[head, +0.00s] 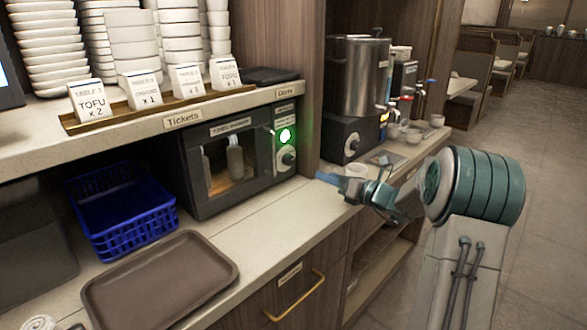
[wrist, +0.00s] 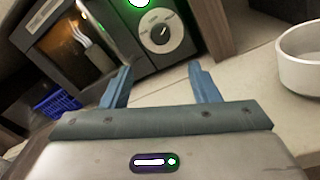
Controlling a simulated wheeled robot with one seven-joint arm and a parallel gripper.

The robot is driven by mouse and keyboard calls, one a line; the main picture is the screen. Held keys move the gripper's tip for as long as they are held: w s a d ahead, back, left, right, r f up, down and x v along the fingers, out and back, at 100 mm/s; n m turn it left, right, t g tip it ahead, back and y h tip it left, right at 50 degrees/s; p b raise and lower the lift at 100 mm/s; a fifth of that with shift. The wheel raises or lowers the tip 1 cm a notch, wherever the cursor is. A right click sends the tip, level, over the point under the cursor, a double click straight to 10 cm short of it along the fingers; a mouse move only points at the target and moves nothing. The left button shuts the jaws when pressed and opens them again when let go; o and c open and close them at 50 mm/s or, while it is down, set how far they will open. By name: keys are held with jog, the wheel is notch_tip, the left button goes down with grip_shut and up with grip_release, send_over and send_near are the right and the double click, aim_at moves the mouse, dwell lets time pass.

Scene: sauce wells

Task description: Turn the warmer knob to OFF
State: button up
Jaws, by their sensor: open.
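The towel warmer (head: 235,150) is a dark box with a glass door on the counter under the shelf. Its round knob (head: 288,157) sits on the right-hand panel, below a lit green light (head: 285,135). My gripper (head: 325,177) is open and empty, in front of the warmer and to the right of the knob in the head view. In the wrist view the two blue fingers (wrist: 164,85) stand apart, with the knob beyond them.
A blue basket (head: 125,212) and a brown tray (head: 160,283) are on the counter at left. A large metal urn (head: 358,75) stands right of a wooden post. A white bowl (wrist: 303,58) is close right in the wrist view. Counter before the warmer is clear.

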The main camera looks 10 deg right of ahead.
aim_at(291, 161)
jog(key=shift+w, duration=0.3)
jog(key=x, duration=1.3)
jog(key=shift+a, duration=0.1)
jog(key=c, duration=1)
